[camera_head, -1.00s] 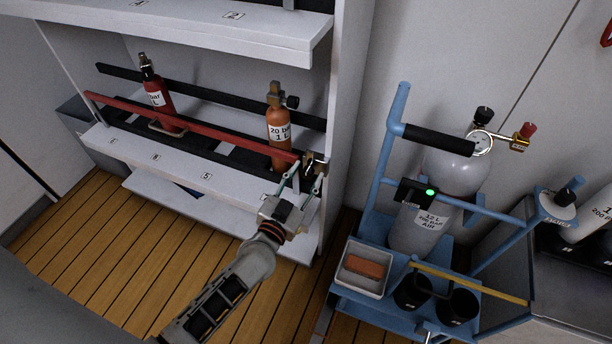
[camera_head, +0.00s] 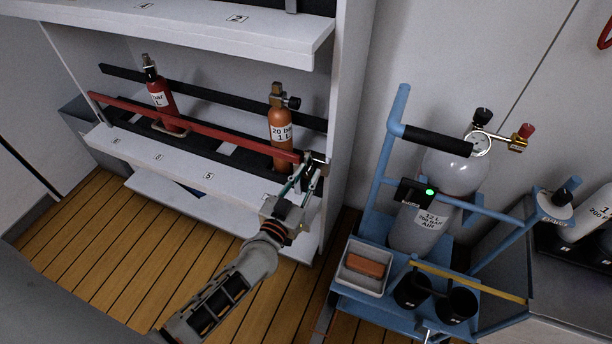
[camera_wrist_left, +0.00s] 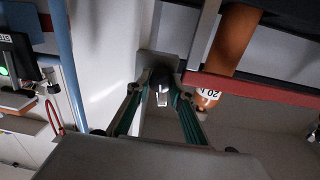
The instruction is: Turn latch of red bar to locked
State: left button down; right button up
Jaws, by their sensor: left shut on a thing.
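The red bar (camera_head: 200,128) runs across the front of the lower shelf, in front of a red cylinder and an orange cylinder. Its right end meets the latch (camera_head: 309,172) at the shelf's right upright. My left gripper (camera_head: 305,178) is at that end, its fingers shut on the latch. In the left wrist view, the red bar (camera_wrist_left: 262,90) comes in from the right, and the dark latch with a pale metal tip (camera_wrist_left: 162,92) sits between the fingers of my left gripper (camera_wrist_left: 160,100). The fingers partly hide the latch. My right gripper is not in view.
The red cylinder (camera_head: 160,98) and orange cylinder (camera_head: 280,130) stand behind the bar. A blue cart (camera_head: 386,150) with a grey cylinder (camera_head: 450,165) and a tray (camera_head: 351,270) stands close to the right. Wooden floor (camera_head: 100,235) is clear at the left.

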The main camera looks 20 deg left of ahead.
pick_arm(q)
jog(key=n, duration=0.2)
jog(key=shift+r+n+p, duration=0.15)
jog(key=shift+n+p, duration=0.2)
jog(key=shift+n, duration=0.85)
jog(key=n, duration=0.3)
jog(key=shift+p, duration=0.3)
jog(key=n, duration=0.3)
jog(key=shift+f+n, duration=0.2)
jog(key=shift+n, duration=0.2)
jog(key=shift+a+n+y, duration=0.1)
jog(key=shift+n+y, duration=0.2)
jog(key=shift+n, duration=1.9)
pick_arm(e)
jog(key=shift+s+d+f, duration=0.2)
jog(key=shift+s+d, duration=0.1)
pick_arm(q)
jog(key=c, duration=1.8)
grip_release()
jog(key=shift+o, duration=0.2)
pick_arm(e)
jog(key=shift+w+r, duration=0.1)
